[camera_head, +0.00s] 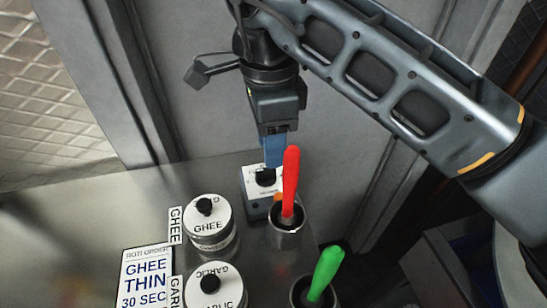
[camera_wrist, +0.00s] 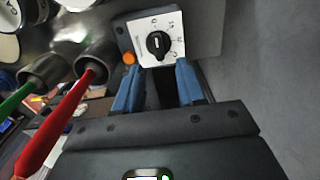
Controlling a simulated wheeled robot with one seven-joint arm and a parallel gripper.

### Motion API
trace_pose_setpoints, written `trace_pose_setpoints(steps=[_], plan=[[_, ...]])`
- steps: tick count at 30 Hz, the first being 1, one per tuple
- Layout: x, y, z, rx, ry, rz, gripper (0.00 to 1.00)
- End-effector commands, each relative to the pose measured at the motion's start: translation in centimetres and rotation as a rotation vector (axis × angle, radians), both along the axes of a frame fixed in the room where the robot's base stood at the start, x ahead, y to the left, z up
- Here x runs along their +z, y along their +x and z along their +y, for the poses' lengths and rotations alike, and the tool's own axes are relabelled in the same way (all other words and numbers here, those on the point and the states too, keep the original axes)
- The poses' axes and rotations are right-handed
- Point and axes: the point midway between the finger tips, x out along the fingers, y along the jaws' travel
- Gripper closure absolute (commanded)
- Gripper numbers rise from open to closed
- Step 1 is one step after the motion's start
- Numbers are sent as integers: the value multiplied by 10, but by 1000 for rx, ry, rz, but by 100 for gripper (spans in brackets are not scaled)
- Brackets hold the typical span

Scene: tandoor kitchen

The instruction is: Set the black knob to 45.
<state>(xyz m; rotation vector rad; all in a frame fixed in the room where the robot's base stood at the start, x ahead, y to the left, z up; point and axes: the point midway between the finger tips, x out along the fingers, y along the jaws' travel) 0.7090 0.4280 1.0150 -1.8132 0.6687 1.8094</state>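The black knob (camera_head: 265,176) sits on the white dial face of a small timer box (camera_head: 257,207) on the metal counter. In the wrist view the knob (camera_wrist: 158,43) shows a short white mark, with numbers around it too small to read surely. An orange button (camera_wrist: 129,58) is beside the dial. My gripper (camera_head: 274,152) points down just above and behind the knob in the head view. In the wrist view its two blue fingers (camera_wrist: 159,68) are apart with nothing between them, and the knob lies just beyond their tips. Contact with the knob is not visible.
A red-handled tool (camera_head: 290,180) stands in a metal cup (camera_head: 285,237) close beside the timer box. A green-handled tool (camera_head: 325,270) stands nearer. Lidded GHEE (camera_head: 210,240) and GARLIC (camera_head: 214,297) canisters and an order card (camera_head: 145,280) are at left.

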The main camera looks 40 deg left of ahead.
Motion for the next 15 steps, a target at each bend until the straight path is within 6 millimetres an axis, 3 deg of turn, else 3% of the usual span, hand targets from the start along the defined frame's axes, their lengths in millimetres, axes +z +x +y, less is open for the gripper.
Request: trace_pose_setpoints(steps=[6,15], plan=[[-32,-1,0,-1,0,5,61],[-47,0,0,0,1,1,61]])
